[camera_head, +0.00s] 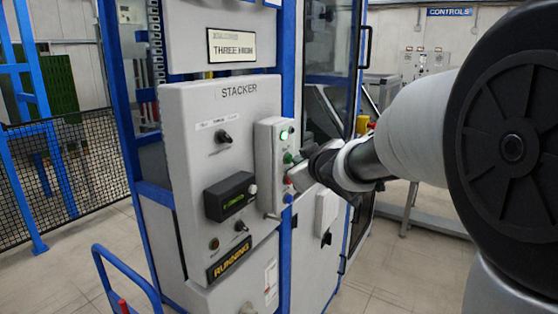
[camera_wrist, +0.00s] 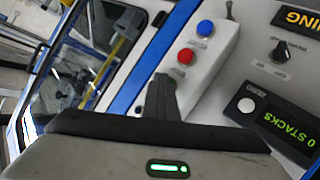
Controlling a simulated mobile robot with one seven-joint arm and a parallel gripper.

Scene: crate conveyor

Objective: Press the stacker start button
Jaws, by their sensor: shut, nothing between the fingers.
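The stacker's grey button box (camera_head: 268,150) is fixed to the right side of the panel marked STACKER (camera_head: 205,105). It carries a lit green lamp (camera_head: 284,136) at the top, a green button (camera_head: 287,158) below it, then a red button (camera_wrist: 186,56) and a blue button (camera_wrist: 205,27). My gripper (camera_head: 297,172) is shut and empty, its tips at the box close to the green button. In the wrist view the shut fingers (camera_wrist: 161,92) hide the part of the box beyond the red button. I cannot tell whether they touch a button.
A RUNNING sign (camera_head: 229,257) is lit at the panel's bottom. A display (camera_wrist: 287,128) reads 0 STACKS. Knobs, a blue frame post (camera_head: 287,60) and a glass door (camera_head: 326,70) surround the box. A blue rail (camera_head: 125,265) stands at lower left.

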